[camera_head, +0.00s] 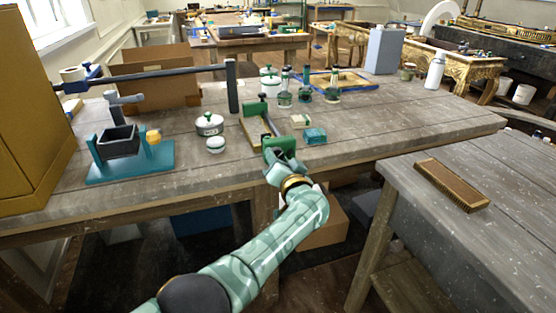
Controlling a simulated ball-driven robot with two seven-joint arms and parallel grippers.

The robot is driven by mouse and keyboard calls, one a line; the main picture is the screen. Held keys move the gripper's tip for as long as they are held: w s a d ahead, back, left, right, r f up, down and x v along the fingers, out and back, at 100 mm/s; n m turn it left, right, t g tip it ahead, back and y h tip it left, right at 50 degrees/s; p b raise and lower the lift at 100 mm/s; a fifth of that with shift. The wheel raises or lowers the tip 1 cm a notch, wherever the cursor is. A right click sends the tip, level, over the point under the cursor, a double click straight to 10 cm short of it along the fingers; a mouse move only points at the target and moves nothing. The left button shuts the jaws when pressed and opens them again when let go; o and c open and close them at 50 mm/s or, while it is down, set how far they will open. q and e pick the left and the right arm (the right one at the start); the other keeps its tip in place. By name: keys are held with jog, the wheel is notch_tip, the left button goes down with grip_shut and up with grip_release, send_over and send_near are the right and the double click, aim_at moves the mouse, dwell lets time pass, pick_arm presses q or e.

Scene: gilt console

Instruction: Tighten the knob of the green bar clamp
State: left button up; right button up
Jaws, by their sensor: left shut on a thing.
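The green bar clamp (280,144) lies on the near part of the wooden table. It has a green block at each end and a dark bar between them. My left gripper (278,160) reaches up from below, over the table's front edge, to the clamp's near end. It is shut at the near green block, on what seems to be the clamp's knob. The gripper itself hides the knob, so its turn cannot be seen. My right gripper is not in view.
A teal box (315,136) and a small pale block (300,120) sit right of the clamp. A lidded pot (209,124) and a smaller jar (216,145) stand left of it. Green-topped bottles (305,92) stand behind. A brush (452,185) lies on the right table.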

pick_arm(q)
jog(key=shift+s+d+f, duration=0.1)
jog(key=shift+f, duration=0.15)
